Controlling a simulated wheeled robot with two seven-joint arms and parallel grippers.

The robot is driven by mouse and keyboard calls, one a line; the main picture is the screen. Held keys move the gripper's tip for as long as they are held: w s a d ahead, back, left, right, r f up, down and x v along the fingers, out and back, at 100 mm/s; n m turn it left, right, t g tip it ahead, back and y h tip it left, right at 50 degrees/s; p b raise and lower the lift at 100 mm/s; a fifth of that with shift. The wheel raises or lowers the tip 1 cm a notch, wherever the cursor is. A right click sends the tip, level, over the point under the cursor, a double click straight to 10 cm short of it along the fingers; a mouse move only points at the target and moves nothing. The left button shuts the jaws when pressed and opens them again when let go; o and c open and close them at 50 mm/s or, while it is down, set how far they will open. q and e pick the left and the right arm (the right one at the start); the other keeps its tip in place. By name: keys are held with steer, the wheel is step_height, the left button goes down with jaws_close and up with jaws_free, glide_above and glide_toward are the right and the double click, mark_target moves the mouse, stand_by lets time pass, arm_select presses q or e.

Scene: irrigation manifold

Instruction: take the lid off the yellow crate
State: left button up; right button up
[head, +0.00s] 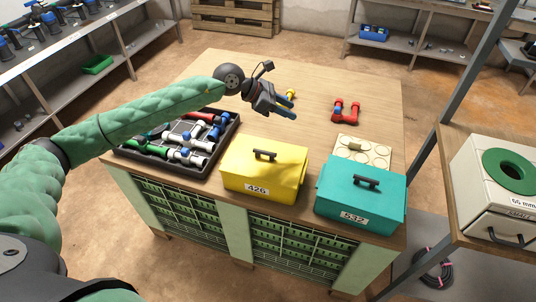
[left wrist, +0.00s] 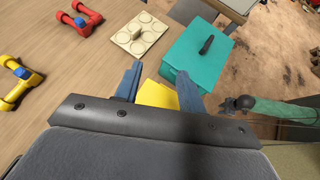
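The yellow crate (head: 240,183) stands at the front of the wooden table, with label 426 on its front. Its yellow lid (head: 285,160) is on, with a dark handle (head: 265,155) on top. My left gripper (head: 289,113) is above the table, behind and above the crate, and apart from it. Its two blue fingers are spread and empty in the left wrist view (left wrist: 158,88). Part of the yellow crate (left wrist: 157,95) shows between them; the rest is hidden by the gripper body. A green arm with a dark end (left wrist: 238,103), seemingly my right one, shows in the left wrist view; its fingers are unclear.
A teal crate (head: 350,197) with a dark handle stands right of the yellow one. A black tray (head: 212,163) of fittings lies left. A cream plate (head: 345,158), a red fitting (head: 345,112) and a yellow fitting (head: 290,94) lie behind. The table's back is largely clear.

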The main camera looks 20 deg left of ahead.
arm_select(q)
steer(key=s+a+f+m+g+y, duration=0.1)
steer(key=a+f+m+g+y, duration=0.1)
steer(key=a+f+y, duration=0.15)
steer(key=m+g+y, duration=0.2)
steer(key=y, duration=0.1)
glide_toward(268, 152)
steer(key=shift+f, duration=0.65)
steer(key=shift+p+x, duration=0.5)
steer(key=shift+x, duration=0.75)
steer(key=p+x, duration=0.3)
steer(key=x, duration=0.1)
steer(key=shift+d+f, duration=0.1)
steer(key=shift+d, duration=0.2)
steer(key=shift+d+f, duration=0.15)
steer(key=shift+f, duration=0.3)
arm_select(e)
step_height(268, 152, down, 12)
steer(key=d+t, duration=0.1)
steer(key=d, duration=0.1)
steer(key=shift+s+d+t, duration=0.35)
steer(key=shift+t, duration=0.05)
arm_select(q)
jaws_close()
